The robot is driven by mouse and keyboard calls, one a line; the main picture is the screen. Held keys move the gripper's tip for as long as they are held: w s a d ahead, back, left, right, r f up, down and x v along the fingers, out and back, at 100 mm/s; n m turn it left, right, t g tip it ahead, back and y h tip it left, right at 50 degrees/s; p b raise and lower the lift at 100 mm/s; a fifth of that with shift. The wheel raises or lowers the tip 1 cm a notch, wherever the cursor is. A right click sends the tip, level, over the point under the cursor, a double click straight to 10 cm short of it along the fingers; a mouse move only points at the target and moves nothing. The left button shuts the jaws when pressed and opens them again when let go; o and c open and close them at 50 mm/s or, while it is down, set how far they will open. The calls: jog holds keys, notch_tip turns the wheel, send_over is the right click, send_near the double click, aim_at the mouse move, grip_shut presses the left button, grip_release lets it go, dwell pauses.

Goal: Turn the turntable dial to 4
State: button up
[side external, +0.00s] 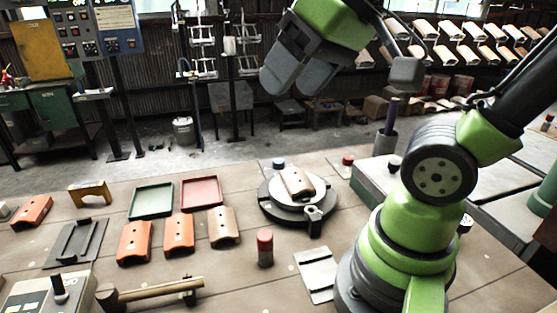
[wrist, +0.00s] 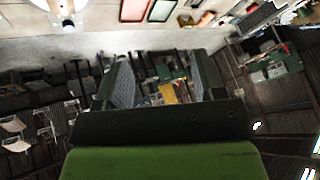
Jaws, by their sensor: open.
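The turntable (side external: 270,208) is a dark round base with a pale disc on top, in the middle of the bench in the side external view. A tan curved tile (side external: 297,182) lies on its disc. A small dark knob-like post (side external: 313,213) stands at its front rim. I cannot read any dial numbers. Part of a pale round plate, likely the turntable (wrist: 42,5), is cut off at the top left of the wrist view. My gripper (side external: 298,88) is open and empty, high above and behind the turntable; its spread fingers (wrist: 165,78) show in the wrist view.
A red-topped cylinder (side external: 265,248) stands in front of the turntable. Several tiles, a green tray (side external: 151,201) and a red tray (side external: 200,193) lie to its left. A hammer (side external: 150,292) lies at the front. A pale plate (side external: 317,274) lies front right.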

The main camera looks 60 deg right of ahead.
jog(key=w+d+n+g+h, duration=0.1)
jog(key=w+d+n+g, duration=0.15)
jog(key=w+d, duration=0.45)
jog(key=n+g, duration=0.4)
jog(key=n, duration=0.5)
send_over(279, 161)
notch_tip(279, 161, down, 22)
jog(key=shift+h, duration=0.3)
notch_tip(279, 161, down, 10)
jog(key=shift+f, duration=0.1)
jog(key=c, duration=0.9)
